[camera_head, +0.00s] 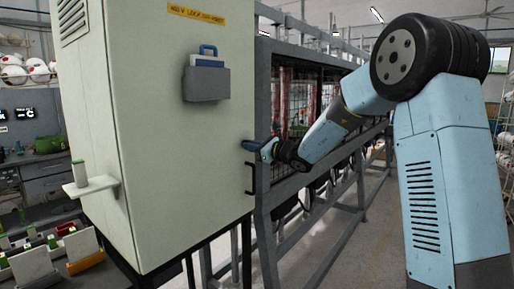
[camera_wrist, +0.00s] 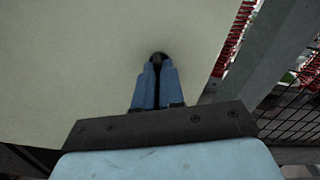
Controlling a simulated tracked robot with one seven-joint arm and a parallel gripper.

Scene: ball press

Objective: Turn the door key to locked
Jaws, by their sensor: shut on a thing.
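The door key (camera_wrist: 158,58) shows as a small dark piece at the cabinet door, between my fingertips. My gripper (camera_wrist: 157,72) is shut on it, with its two blue fingers close together. In the head view my gripper (camera_head: 250,146) reaches the right side of the cabinet door (camera_head: 170,150), above the black door handle (camera_head: 249,179). The pale door also fills the left of the wrist view (camera_wrist: 70,60). Most of the key is hidden by the fingers, and I cannot tell which way it is turned.
A small shelf (camera_head: 91,186) sticks out at left. A grey metal frame (camera_head: 263,110) with mesh stands close to the right of the door.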

